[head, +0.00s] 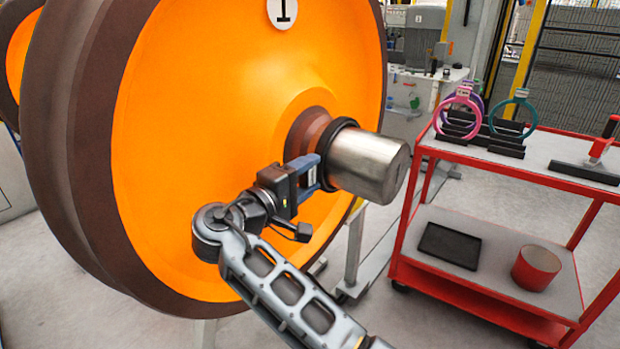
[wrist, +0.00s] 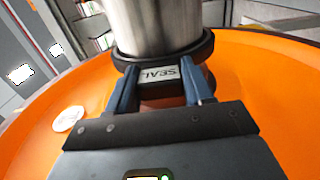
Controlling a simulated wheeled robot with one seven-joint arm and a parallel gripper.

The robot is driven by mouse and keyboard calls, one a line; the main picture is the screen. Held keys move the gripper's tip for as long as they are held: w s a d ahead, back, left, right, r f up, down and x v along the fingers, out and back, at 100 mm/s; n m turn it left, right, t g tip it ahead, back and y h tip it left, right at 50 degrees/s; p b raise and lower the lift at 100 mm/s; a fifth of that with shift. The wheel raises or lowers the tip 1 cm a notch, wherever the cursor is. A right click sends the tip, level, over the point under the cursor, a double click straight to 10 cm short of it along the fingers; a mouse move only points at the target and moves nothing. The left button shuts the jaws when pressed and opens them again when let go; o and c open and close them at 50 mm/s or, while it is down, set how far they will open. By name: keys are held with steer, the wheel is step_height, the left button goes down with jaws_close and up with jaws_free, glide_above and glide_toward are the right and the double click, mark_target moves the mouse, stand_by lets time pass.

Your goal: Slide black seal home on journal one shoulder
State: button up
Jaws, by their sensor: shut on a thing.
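The black seal (head: 333,146) is a ring around the steel journal (head: 368,168) of the orange wheel (head: 215,110) marked 1. It sits near the inner end of the bright journal, by the brown shoulder (head: 306,133). I cannot tell if it touches the shoulder. My gripper (head: 318,174) is shut on the seal's near side. In the wrist view the seal (wrist: 205,47) circles the journal (wrist: 155,25), and its tab marked SEAL (wrist: 160,75) lies between the blue fingers of my gripper (wrist: 163,95). The seal's far side is hidden by the journal.
A red trolley (head: 480,162) stands at the right. Its top holds purple and teal rings (head: 514,115) in black racks and a red-handled tool (head: 600,150). Its lower shelf holds a black tray (head: 455,246) and a red cup (head: 536,267). Space off the journal's free end is clear up to the trolley.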

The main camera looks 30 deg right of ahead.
steer(key=shift+w+a+b, duration=0.3)
steer(key=shift+w+b, duration=0.05)
steer(key=shift+w, duration=0.4)
steer(key=shift+w+a+b, duration=0.25)
steer(key=shift+w+b, duration=0.1)
steer(key=shift+w, duration=0.35)
steer(key=o, duration=1.2)
steer(key=v, duration=0.7)
steer(key=shift+s+a+b, duration=0.15)
steer(key=shift+a+b, duration=0.2)
